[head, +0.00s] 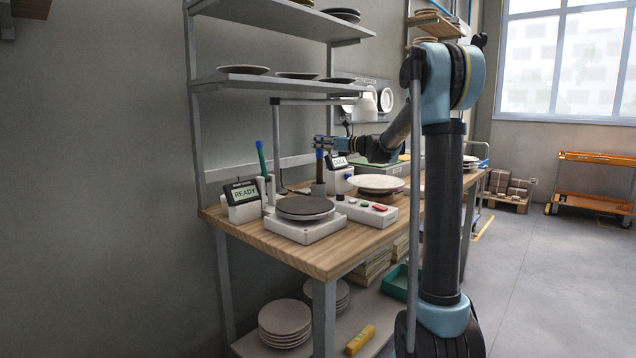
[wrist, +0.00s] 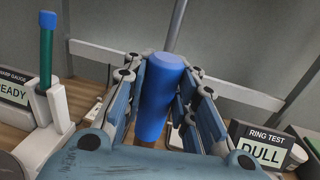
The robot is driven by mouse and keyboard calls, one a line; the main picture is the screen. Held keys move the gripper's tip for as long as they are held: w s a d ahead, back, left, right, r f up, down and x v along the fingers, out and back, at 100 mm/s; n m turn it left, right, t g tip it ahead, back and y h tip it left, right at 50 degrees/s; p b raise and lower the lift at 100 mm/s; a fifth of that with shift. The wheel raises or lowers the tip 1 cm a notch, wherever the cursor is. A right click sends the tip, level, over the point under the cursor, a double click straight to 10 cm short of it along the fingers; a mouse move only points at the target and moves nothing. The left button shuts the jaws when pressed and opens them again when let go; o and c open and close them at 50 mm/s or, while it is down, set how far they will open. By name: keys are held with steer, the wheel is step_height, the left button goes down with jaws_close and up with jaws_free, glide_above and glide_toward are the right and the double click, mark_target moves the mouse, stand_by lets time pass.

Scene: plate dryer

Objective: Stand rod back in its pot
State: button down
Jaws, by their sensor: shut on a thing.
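The rod (wrist: 163,92) has a thick blue upper part in the wrist view. My gripper (head: 322,143) is shut on it, with the fingers on both sides of the blue part. In the head view the rod (head: 320,163) looks about upright, directly over a small grey pot (head: 318,188) on the wooden bench. I cannot tell whether its lower end is inside the pot or just above it. The pot is hidden in the wrist view.
A green rod with a blue top (head: 261,157) stands at left beside the READY gauge (head: 242,195). A turntable (head: 305,208), a button box (head: 367,211) and a white plate (head: 376,183) are close by. The DULL display (wrist: 262,148) is at right. A metal post (wrist: 173,25) rises behind.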

mark_target(321, 161)
steer(key=shift+s+a+f, duration=0.1)
steer(key=shift+a+f, duration=0.05)
steer(key=shift+f, duration=1.8)
steer(key=shift+s+a+f, duration=0.1)
steer(key=shift+a+f, duration=0.05)
steer(key=shift+f, duration=1.75)
steer(key=c, duration=1.3)
jaws_free()
steer(key=v, duration=1.2)
steer(key=shift+r, duration=0.1)
